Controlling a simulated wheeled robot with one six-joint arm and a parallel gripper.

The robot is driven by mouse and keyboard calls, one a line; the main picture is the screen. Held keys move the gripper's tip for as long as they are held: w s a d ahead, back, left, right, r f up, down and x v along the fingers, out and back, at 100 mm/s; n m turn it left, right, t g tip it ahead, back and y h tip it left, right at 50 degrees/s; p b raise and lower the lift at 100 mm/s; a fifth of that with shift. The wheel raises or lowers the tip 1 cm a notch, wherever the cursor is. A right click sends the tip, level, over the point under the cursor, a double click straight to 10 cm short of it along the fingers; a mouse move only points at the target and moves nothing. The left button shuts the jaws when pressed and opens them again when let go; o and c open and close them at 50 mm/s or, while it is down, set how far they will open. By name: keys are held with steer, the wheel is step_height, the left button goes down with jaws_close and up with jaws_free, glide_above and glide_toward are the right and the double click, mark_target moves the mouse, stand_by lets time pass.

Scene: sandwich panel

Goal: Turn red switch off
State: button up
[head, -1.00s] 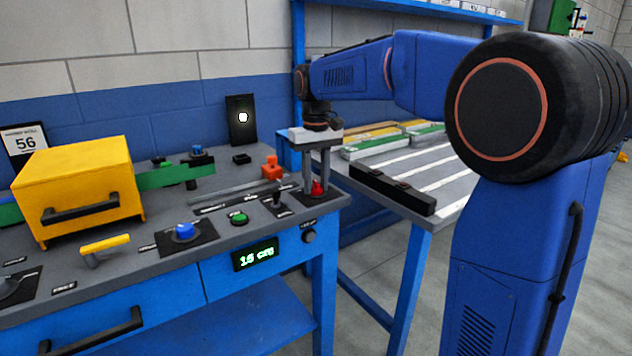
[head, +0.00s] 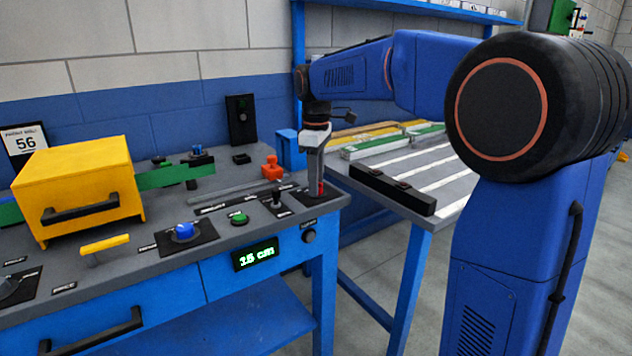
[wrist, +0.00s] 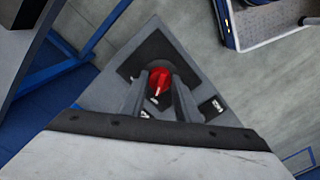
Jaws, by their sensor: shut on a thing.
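The red switch (wrist: 159,82) is a red rotary knob on a dark plate (wrist: 155,50) near the bench corner. In the wrist view it sits between the two grey fingers of my gripper (wrist: 158,88), which is shut on it. A small white mark shows at the knob's near end. In the head view my gripper (head: 315,188) points down at the right front corner of the bench, and only a sliver of the red switch (head: 321,187) shows by the fingers.
A black joystick (head: 277,197), a green button (head: 239,218), a blue knob (head: 184,231) and an orange block (head: 272,168) are left of my gripper. A yellow box (head: 88,180) stands farther left. A second table (head: 455,195) with bars is at right.

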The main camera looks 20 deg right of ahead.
steer(key=shift+n, duration=0.6)
steer(key=o, duration=1)
steer(key=shift+o, duration=0.2)
step_height(320, 180, up, 17)
steer(key=shift+r, duration=0.2)
